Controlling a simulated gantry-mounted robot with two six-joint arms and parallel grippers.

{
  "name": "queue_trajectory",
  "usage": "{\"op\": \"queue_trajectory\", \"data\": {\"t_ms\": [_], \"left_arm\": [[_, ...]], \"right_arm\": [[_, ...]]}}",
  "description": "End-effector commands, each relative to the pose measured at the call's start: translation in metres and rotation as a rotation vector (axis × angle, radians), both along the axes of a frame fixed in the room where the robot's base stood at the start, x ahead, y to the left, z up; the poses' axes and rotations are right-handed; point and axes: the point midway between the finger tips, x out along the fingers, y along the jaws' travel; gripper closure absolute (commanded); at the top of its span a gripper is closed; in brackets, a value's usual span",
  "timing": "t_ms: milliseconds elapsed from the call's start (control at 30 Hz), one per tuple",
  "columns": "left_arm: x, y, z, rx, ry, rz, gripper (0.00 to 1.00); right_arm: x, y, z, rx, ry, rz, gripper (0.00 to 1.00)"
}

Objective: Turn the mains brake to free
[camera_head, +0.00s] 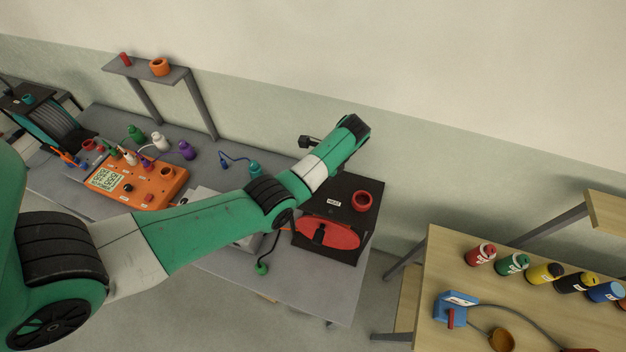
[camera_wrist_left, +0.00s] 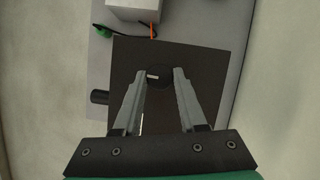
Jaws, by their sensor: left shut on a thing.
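In the left wrist view, a dark round knob (camera_wrist_left: 158,70) with a small white mark sits on a dark panel (camera_wrist_left: 205,62). The two fingers of my left gripper (camera_wrist_left: 159,77) are on either side of the knob and shut on it. In the head view, my left arm reaches across to the black box (camera_head: 350,184), and its wrist is above the box's far side. The fingers and the knob are hidden there. The box carries a red oval part (camera_head: 342,236) and a red ring (camera_head: 362,201). I cannot read which setting the knob is on. My right gripper is out of view.
An orange device (camera_head: 153,188) and small bottles stand on the grey bench at left. A green plug (camera_head: 262,268) lies near the box's left. A wooden table (camera_head: 440,265) at right holds several coloured bottles and a blue device (camera_head: 455,305). A wall is behind.

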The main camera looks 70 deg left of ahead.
Motion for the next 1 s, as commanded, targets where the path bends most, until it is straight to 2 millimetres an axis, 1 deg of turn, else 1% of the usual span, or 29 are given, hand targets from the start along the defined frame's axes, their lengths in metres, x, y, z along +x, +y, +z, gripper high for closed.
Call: {"op": "queue_trajectory", "data": {"t_ms": [200, 633, 667, 700, 800, 1000], "left_arm": [[0.0003, 0.0005, -0.0004, 0.0, -0.001, 0.048, 1.0], [0.0003, 0.0004, -0.0004, 0.0, -0.001, 0.056, 1.0], [0.0003, 0.0004, -0.0004, 0.0, -0.001, 0.056, 0.54], [0.0003, 0.0004, -0.0004, 0.0, -0.001, 0.056, 0.46], [0.0002, 0.0004, -0.0003, 0.0, -0.001, 0.056, 0.29], [0.0004, 0.0004, -0.0002, 0.0, -0.001, 0.055, 0.29]], "right_arm": [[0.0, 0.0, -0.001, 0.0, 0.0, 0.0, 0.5], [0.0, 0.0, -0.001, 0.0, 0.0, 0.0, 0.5], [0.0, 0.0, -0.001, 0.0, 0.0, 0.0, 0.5], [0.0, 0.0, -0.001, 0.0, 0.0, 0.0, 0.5], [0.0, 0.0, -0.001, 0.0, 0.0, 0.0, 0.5], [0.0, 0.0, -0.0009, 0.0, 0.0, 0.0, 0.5]]}}
